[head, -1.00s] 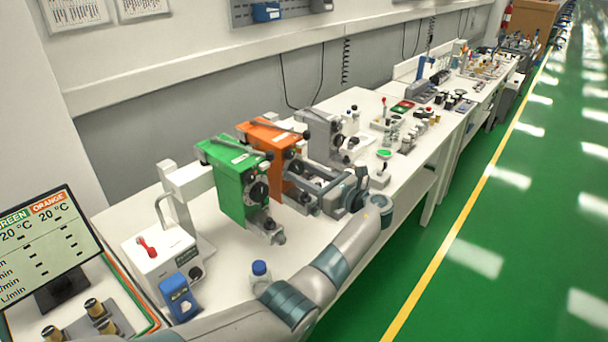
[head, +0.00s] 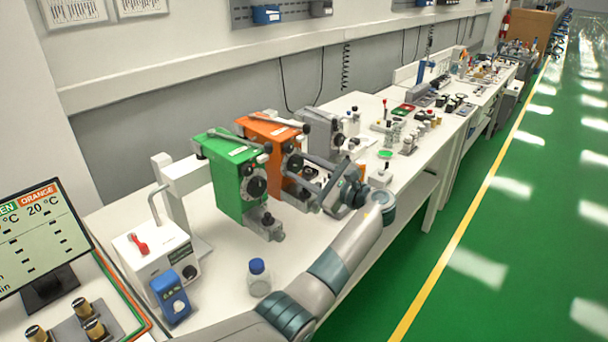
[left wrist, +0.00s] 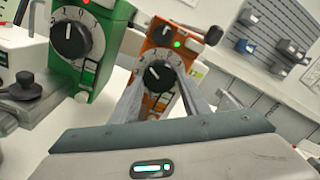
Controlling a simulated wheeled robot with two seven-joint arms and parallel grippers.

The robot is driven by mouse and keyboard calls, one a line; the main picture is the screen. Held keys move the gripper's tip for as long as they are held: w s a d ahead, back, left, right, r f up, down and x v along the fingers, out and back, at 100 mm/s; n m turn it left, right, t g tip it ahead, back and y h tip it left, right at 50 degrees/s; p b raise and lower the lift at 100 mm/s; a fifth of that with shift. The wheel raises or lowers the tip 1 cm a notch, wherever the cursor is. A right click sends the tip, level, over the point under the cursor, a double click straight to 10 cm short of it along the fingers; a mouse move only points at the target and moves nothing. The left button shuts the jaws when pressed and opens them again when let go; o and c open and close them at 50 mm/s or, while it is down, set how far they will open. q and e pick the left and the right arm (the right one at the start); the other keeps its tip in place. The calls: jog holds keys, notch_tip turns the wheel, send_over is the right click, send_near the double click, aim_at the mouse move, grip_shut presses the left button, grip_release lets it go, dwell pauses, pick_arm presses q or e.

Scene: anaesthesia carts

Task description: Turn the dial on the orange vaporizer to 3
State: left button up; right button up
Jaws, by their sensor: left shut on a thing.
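The orange vaporizer (head: 268,131) stands on the white bench just behind the green vaporizer (head: 228,186). Its black dial (left wrist: 158,76) shows in the left wrist view, with a white pointer mark and numbers around its top. Which number it points at cannot be read surely. My left gripper (head: 306,170) reaches the front of the orange vaporizer. In the left wrist view its two fingers (left wrist: 161,84) are shut on the dial, one on each side. The fingers hide the dial's sides. My right gripper is out of view.
The green vaporizer, with its own black dial (left wrist: 72,38), stands close beside my left gripper. A blue-capped bottle (head: 259,280), a white box with a red switch (head: 150,262) and a monitor (head: 40,240) are nearer. A grey vaporizer (head: 325,135) stands beyond the orange one.

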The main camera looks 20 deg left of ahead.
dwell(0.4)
pick_arm(q)
jog(key=o, duration=1.1)
